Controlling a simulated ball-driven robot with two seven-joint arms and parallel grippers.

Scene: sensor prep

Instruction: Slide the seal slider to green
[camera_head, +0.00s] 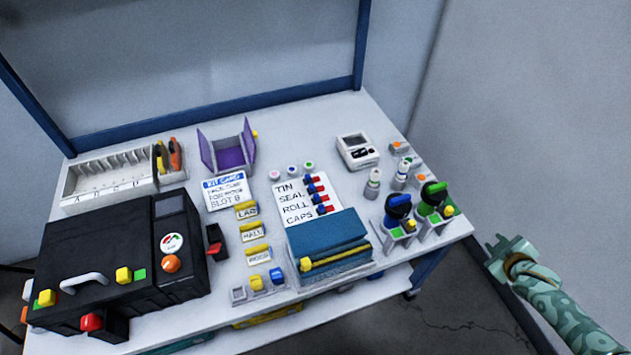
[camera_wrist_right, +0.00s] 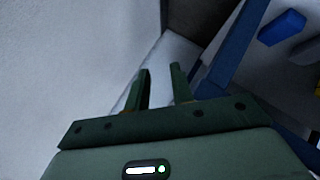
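A black machine (camera_head: 95,245) stands at the left of the table. It carries a yellow block (camera_head: 123,275) beside a green patch (camera_head: 140,275), and another yellow block (camera_head: 47,298) by green near its front left corner. No part on it is legibly labelled seal, so I cannot tell which is the seal slider. My right gripper (camera_head: 498,246) is off the table's right edge, far from the machine. Its fingers stand apart and empty in the right wrist view (camera_wrist_right: 161,85). My left gripper is out of view.
The white table (camera_head: 375,110) is crowded. A teal box (camera_head: 328,242) sits at the front middle, blue and green handled items (camera_head: 398,207) at the right. A purple holder (camera_head: 230,157) and a white rack (camera_head: 108,180) stand at the back. Clear floor lies right of the table.

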